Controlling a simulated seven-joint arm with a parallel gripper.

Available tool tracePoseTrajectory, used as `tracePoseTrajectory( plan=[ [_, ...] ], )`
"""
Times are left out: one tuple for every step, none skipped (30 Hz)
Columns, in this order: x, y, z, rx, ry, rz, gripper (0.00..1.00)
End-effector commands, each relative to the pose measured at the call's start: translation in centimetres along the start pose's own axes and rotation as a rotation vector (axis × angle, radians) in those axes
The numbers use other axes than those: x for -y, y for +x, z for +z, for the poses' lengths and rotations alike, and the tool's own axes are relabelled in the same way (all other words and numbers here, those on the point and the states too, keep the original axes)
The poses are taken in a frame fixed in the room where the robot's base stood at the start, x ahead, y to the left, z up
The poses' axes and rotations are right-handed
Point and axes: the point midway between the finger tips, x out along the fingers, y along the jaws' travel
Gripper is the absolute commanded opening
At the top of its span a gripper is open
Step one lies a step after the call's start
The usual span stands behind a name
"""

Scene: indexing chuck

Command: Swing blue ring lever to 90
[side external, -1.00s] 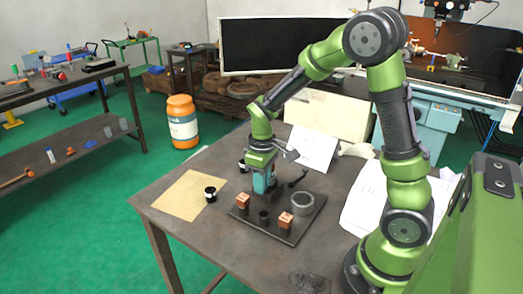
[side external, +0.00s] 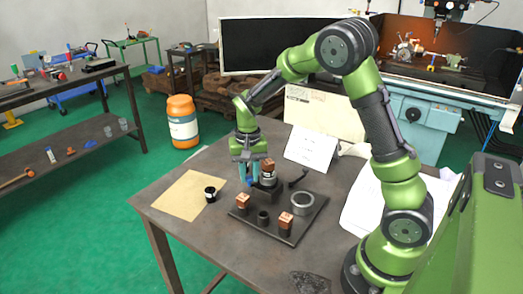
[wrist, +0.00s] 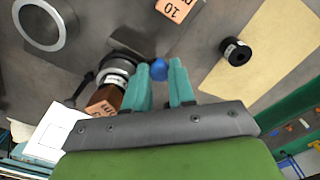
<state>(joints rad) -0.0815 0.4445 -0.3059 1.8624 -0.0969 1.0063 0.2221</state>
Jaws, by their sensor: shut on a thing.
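The chuck (side external: 268,181) stands at the back of a dark baseplate (side external: 288,236), with a copper-coloured block (side external: 268,165) on top. In the wrist view the chuck's grey rings (wrist: 117,72) and the block (wrist: 104,100) are left of my fingers. A blue knob (wrist: 160,69), apparently the end of the blue ring lever, shows at my fingertips. My gripper (side external: 249,181) points down just left of the chuck, its teal fingers shut on the blue knob (side external: 249,182). The lever's shaft and any angle marks are hidden or too small to read. A black lever (side external: 298,180) sticks out at the chuck's right.
The baseplate also carries two copper-coloured blocks (side external: 242,201) (side external: 286,220), a short black post (side external: 263,217) and a grey ring (side external: 303,203). A black spool (side external: 210,194) stands on tan paper (side external: 185,200) to the left. The table's front left is clear.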

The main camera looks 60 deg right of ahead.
Motion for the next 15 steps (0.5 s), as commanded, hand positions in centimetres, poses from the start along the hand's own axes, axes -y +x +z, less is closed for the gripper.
tracePoseTrajectory(
  plan=[
    [0.1, -0.1, -0.4, -0.006, 0.038, -0.003, 0.0],
    [0.2, -0.1, -0.6, -0.006, 0.064, -0.004, 0.0],
    [0.2, -0.1, -0.7, -0.006, 0.097, -0.004, 0.0],
    [0.2, -0.1, -0.8, -0.006, 0.119, -0.004, 0.0],
    [0.2, -0.1, -1.0, -0.006, 0.142, -0.004, 0.0],
    [0.1, -0.1, -1.2, -0.006, 0.172, -0.004, 0.0],
    [0.1, -0.1, -1.3, -0.006, 0.191, -0.004, 0.0],
    [0.1, -0.1, -1.4, -0.006, 0.211, -0.004, 0.0],
    [0.1, -0.1, -1.5, -0.006, 0.234, -0.004, 0.0],
    [0.1, -0.2, -1.6, -0.006, 0.251, -0.005, 0.0],
    [0.1, -0.2, -1.7, -0.006, 0.265, -0.005, 0.0],
    [0.1, -0.2, -1.8, -0.006, 0.285, -0.005, 0.0],
    [0.1, -0.2, -1.9, -0.006, 0.297, -0.005, 0.0],
    [0.1, -0.2, -1.9, -0.007, 0.309, -0.005, 0.0],
    [0.0, -0.2, -2.0, -0.007, 0.324, -0.005, 0.0]
  ],
)
